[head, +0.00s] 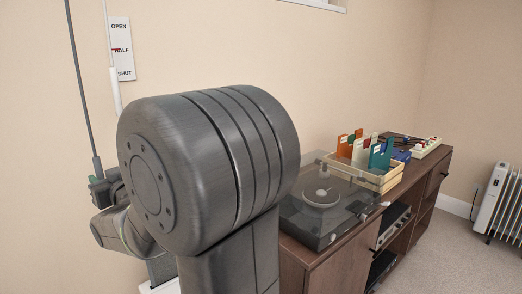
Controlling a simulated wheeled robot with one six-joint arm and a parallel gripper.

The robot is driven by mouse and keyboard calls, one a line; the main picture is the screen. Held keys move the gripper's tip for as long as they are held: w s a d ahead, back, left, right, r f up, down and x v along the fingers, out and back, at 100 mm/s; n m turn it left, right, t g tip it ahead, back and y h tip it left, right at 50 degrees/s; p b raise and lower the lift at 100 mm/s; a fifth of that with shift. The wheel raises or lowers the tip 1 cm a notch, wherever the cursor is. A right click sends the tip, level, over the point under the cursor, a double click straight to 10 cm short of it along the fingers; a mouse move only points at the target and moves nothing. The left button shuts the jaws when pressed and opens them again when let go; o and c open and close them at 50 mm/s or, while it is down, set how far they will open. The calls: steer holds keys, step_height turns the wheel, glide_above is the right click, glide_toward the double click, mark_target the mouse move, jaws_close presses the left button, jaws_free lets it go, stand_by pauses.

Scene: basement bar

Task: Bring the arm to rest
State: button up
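My arm (205,170) fills the left centre of the head view, with a large dark joint close to the camera. Behind it at the left, a small dark part with a bit of green that looks like my gripper (105,188) is partly hidden by the arm. Its fingers are not clear, so I cannot tell whether it is open or shut. A dark thin rod (82,80) comes down to that part; I cannot tell whether they touch.
A wall plate (120,48) reads OPEN, HALF, SHUT, with a red mark near HALF. A white rod (114,85) hangs beside it. Right of my arm, a brown cabinet (330,268) bears a turntable (318,205) and a wooden crate (372,180). A white radiator (500,205) stands far right.

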steer(key=x, duration=0.3)
steer(key=shift+w+a, duration=0.1)
steer(key=shift+a, duration=0.05)
step_height(320, 180, up, 4)
steer(key=p, duration=0.3)
steer(key=shift+w+a+p, duration=0.1)
steer(key=shift+a+p, duration=0.05)
steer(key=shift+p, duration=0.25)
step_height(320, 180, up, 14)
steer(key=p, duration=1.5)
steer(key=shift+r, duration=0.25)
step_height(320, 180, up, 9)
steer(key=p, duration=1)
glide_above(98, 160)
steer(key=shift+w+a, duration=0.25)
steer(key=shift+a, duration=0.05)
steer(key=shift+f, duration=0.1)
